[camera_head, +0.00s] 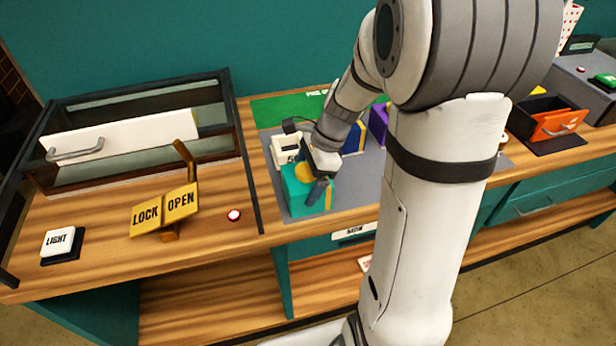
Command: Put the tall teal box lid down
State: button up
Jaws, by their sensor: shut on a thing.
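The tall teal box (293,199), with a yellow round patch and a yellow stripe, is on the grey mat at the middle of the counter. Its lid (290,178) shows as the teal upper part. My gripper (319,190) points down at the box's right part and is shut on the lid. My fingers and wrist hide part of the lid. I cannot tell whether the lid is touching the box body or just apart from it.
A white device (284,150) stands right behind the teal box. A dark blue box (354,138) and a purple box (378,122) stand to its right, partly behind my arm. A glass case (120,135) and LOCK/OPEN sign (165,209) are left. The mat's front (345,200) is clear.

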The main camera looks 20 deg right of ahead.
jog(key=o, duration=0.7)
jog(key=shift+f, duration=0.1)
jog(key=shift+o, duration=0.2)
jog(key=v, duration=1.1)
jog(key=shift+d+r, duration=0.15)
jog(key=shift+r, duration=0.2)
jog(key=s+a+f+n+t+h, duration=0.1)
jog(key=s+a+n+t+h, duration=0.2)
jog(key=s+n, duration=1.1)
jog(key=shift+a+n+h, duration=0.45)
jog(key=shift+n+h, duration=0.25)
jog(key=shift+n, duration=1.3)
